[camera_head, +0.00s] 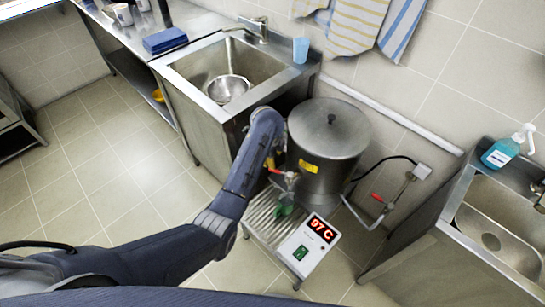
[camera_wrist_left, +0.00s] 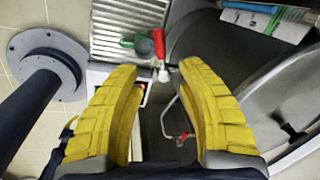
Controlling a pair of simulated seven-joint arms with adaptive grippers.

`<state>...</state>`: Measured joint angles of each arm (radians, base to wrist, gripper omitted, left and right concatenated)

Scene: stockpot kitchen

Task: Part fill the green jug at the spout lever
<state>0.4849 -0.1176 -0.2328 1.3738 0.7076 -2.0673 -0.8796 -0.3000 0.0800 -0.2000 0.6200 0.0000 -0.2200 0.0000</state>
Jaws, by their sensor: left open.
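The green jug (camera_head: 284,209) stands on the ribbed metal stand below the spout of the large stockpot (camera_head: 326,140). In the left wrist view the green jug (camera_wrist_left: 143,44) is partly covered by the red spout lever (camera_wrist_left: 159,43). The lever (camera_head: 280,172) also shows in the head view, at the pot's front left. My left gripper (camera_wrist_left: 155,72) is open and empty, its yellow fingers spread on either side of the spout's pale end, with the lever just beyond the fingertips. In the head view this gripper (camera_head: 269,163) is mostly hidden behind my forearm. My right gripper is not seen.
A control box (camera_head: 307,249) reading 97 C stands in front of the pot. A red-handled pipe valve (camera_head: 378,199) is at its right. A sink with a steel bowl (camera_head: 229,88) lies behind left, another sink (camera_head: 500,235) at right. Open floor lies at left.

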